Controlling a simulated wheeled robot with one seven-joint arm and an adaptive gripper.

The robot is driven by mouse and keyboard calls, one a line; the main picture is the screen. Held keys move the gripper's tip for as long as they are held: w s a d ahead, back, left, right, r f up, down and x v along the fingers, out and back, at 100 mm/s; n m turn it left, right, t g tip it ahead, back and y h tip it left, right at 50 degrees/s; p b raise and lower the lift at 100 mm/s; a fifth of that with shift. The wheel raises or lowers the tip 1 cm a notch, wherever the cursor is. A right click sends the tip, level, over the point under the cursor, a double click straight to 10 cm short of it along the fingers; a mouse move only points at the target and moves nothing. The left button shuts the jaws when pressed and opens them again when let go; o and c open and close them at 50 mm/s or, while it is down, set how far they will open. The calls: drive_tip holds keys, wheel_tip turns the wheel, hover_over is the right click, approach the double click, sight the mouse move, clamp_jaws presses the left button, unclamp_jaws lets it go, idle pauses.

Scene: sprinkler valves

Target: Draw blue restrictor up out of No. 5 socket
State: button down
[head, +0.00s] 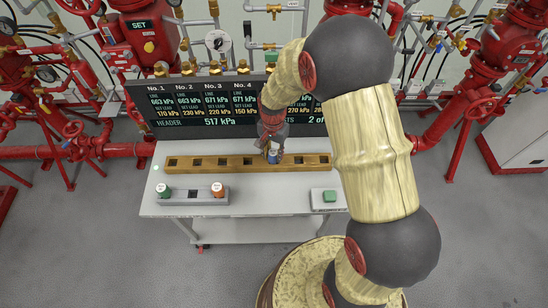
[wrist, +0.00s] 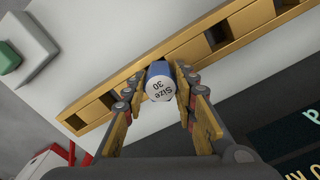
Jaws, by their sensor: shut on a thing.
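The blue restrictor (wrist: 158,70) has a white cap marked "Size 30" and stands between my gripper's fingers in the wrist view. In the head view the blue restrictor (head: 273,156) is at the fifth place from the left on the brass bar (head: 210,168). My gripper (wrist: 160,88) is shut on the restrictor, one finger on each side. In the head view my gripper (head: 272,145) is over the bar, its fingers partly covering the restrictor. The socket under the restrictor is hidden, and I cannot tell whether its lower end is still inside.
Other square sockets in the bar look dark and empty. A grey rack (head: 178,199) at front left holds a green restrictor (head: 165,191) and an orange one (head: 217,190), with an empty slot between. A green button (head: 330,196) is at right. A display (head: 200,112) stands behind.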

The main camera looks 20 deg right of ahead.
drive_tip(key=shift+r+p, duration=0.65)
drive_tip(key=shift+r, duration=0.4)
drive_tip(key=shift+r+p, duration=2.25)
drive_tip(key=shift+r, duration=1.15)
drive_tip(key=shift+s+f, duration=0.1)
